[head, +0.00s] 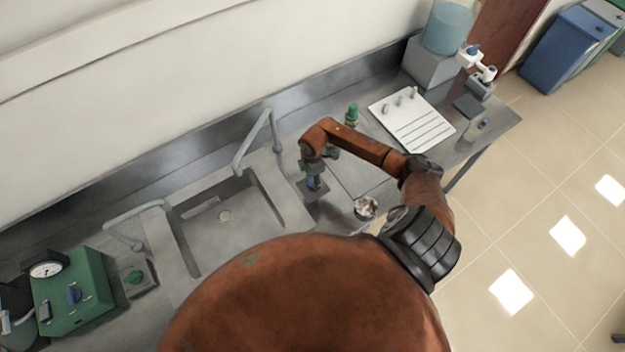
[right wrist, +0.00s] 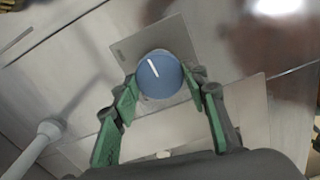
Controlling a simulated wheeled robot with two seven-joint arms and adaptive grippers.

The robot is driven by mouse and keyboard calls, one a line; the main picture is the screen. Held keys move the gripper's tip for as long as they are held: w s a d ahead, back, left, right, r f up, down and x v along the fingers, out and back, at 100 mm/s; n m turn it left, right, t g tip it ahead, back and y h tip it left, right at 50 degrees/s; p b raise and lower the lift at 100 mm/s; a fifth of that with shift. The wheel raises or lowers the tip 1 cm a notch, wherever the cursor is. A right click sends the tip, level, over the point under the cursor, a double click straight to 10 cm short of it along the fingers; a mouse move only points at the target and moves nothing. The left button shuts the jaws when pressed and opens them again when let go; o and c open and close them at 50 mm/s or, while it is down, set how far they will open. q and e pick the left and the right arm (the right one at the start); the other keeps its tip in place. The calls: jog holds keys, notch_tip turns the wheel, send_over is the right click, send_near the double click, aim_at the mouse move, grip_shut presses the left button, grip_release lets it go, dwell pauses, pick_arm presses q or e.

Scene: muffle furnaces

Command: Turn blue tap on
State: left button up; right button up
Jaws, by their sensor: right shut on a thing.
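The blue tap (right wrist: 158,74) has a round blue knob with a white line and sits on a square metal plate (right wrist: 178,34). The line slants to the upper left in the right wrist view. In the head view the blue tap (head: 313,184) stands on the counter just right of the sink. My right gripper (head: 316,170) is above it, pointing down. In the right wrist view my right gripper (right wrist: 160,84) has its green-padded fingers on both sides of the knob, shut on it. The fingers hide the knob's sides. My left gripper is out of view.
A grey faucet (head: 258,142) arches over the sink (head: 215,240) to the left. A green tap (head: 351,114) stands behind my right forearm, and another green knob (head: 134,277) is left of the sink. A white board (head: 410,120) lies on the right counter.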

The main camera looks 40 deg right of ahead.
jog(key=n+b, duration=0.3)
jog(key=n, duration=0.3)
jog(key=shift+f, duration=0.1)
jog(key=n+b, duration=0.3)
jog(key=n, duration=0.2)
jog(key=shift+n+b, duration=0.3)
jog(key=n+b, duration=0.2)
jog(key=n, duration=0.1)
jog(key=shift+n+b, duration=0.3)
jog(key=shift+n, duration=0.1)
jog(key=n+b, duration=0.2)
jog(key=n, duration=0.1)
jog(key=shift+d+n+b, duration=0.1)
jog(key=shift+n+b, duration=0.2)
jog(key=n+b, duration=0.3)
jog(key=n, duration=0.2)
jog(key=shift+b, duration=0.35)
jog(key=shift+s+n, duration=0.1)
jog(key=shift+n, duration=0.2)
jog(key=o, duration=1.2)
jog(key=shift+c, duration=0.2)
